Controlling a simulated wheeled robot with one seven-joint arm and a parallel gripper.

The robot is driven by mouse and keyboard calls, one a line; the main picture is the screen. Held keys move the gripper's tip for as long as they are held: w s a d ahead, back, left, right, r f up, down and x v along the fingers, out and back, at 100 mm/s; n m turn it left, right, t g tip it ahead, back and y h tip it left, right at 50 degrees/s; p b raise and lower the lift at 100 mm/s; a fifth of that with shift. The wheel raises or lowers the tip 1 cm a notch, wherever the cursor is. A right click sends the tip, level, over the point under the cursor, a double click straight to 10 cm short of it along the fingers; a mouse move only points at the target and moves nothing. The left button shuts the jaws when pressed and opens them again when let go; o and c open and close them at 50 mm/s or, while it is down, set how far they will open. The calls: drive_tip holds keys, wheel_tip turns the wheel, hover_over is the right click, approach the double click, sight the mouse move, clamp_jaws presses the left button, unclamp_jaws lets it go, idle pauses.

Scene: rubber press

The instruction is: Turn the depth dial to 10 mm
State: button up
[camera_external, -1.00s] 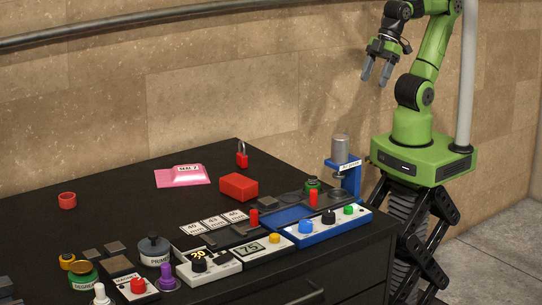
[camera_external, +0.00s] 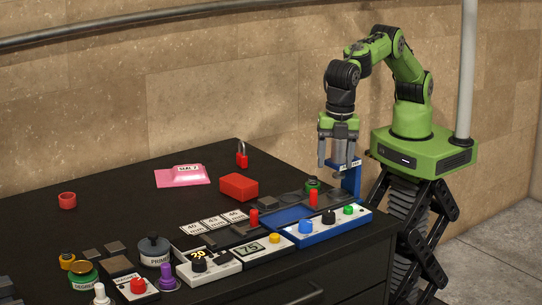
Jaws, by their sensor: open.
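A white control panel on the blue press base (camera_external: 318,236) carries a blue knob (camera_external: 306,227), a black knob (camera_external: 328,217) and a green button or knob (camera_external: 348,210). I cannot tell which one is the depth dial, and no 10 mm mark is readable. My gripper (camera_external: 337,163) points down, open, above and behind this panel, in front of the blue press column (camera_external: 352,180). Its fingers are apart and hide much of the press head. I cannot tell whether they touch the grey cylinder there.
Two red levers (camera_external: 314,198) rise from the slides behind the panels. A unit with a display reading 75 (camera_external: 250,247) and another with black knobs (camera_external: 199,265) stand to the left. A red block (camera_external: 238,187) lies behind.

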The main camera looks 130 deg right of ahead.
sight(329, 213)
drive_tip(key=f, duration=0.9)
drive_tip(key=w+f, duration=0.1)
drive_tip(key=f, duration=0.4)
drive_tip(key=shift+d, duration=0.2)
drive_tip(key=shift+r, duration=0.1)
drive_tip(key=shift+s, duration=0.1)
drive_tip(key=shift+c, duration=0.3)
drive_tip(key=c, duration=1)
